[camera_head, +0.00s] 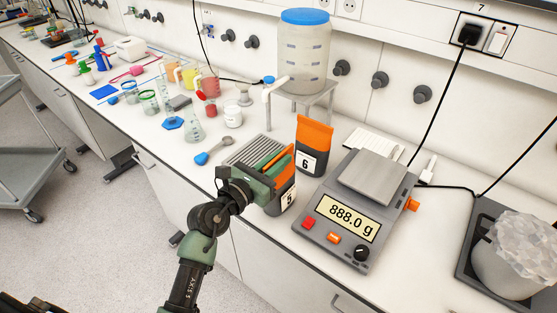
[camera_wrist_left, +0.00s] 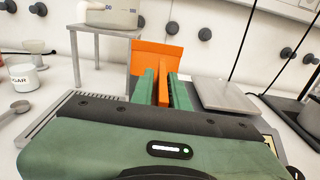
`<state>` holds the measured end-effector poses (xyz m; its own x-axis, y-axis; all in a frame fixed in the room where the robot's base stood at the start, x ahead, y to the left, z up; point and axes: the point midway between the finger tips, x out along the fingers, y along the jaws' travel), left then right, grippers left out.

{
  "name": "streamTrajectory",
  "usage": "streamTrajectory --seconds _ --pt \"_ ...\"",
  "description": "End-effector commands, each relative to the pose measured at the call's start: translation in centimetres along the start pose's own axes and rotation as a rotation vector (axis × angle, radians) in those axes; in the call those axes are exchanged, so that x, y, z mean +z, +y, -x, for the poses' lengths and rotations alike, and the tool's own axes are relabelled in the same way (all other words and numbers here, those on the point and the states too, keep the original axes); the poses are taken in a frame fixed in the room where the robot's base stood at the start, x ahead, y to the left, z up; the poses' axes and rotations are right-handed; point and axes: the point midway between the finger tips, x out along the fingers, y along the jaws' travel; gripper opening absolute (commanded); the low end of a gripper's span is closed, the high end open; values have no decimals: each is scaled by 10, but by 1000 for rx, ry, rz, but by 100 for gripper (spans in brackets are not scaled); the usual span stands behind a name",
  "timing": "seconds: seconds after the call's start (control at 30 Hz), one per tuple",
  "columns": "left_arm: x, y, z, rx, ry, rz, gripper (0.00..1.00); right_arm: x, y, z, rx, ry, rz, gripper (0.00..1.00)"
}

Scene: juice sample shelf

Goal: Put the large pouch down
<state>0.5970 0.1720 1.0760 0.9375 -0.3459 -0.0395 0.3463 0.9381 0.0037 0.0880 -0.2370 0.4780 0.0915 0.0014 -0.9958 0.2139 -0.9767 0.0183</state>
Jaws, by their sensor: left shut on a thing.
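In the left wrist view the pouch's orange top edge (camera_wrist_left: 163,88) is pinched between the two green fingers (camera_wrist_left: 162,90). The pouch is upright near the front edge of the counter, left of the scale; I cannot tell whether its base touches the counter. A second orange and dark grey pouch, labelled 6 (camera_head: 314,140), stands upright just behind it; its orange top shows in the left wrist view (camera_wrist_left: 150,53). My right gripper is not in view.
A scale (camera_head: 335,240) reading 888.0 g stands to the right. A slotted metal grate (camera_head: 250,147) lies behind the gripper. A blue-lidded jar (camera_head: 303,55) sits on a metal stand (camera_head: 313,100). Some bare counter lies around the scoop.

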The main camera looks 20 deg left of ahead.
Motion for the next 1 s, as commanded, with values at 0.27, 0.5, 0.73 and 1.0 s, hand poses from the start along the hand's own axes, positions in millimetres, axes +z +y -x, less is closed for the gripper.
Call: streamTrajectory --seconds 0.27,0.5,0.73,1.0 --pt "-2 0 0 0 0 0 38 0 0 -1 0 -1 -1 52" --pt "-2 0 0 0 0 0 38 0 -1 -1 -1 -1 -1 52" --pt "-3 0 23 0 3 -2 38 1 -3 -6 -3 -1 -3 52" --pt "-4 0 81 0 4 -2 38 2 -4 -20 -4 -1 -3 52"
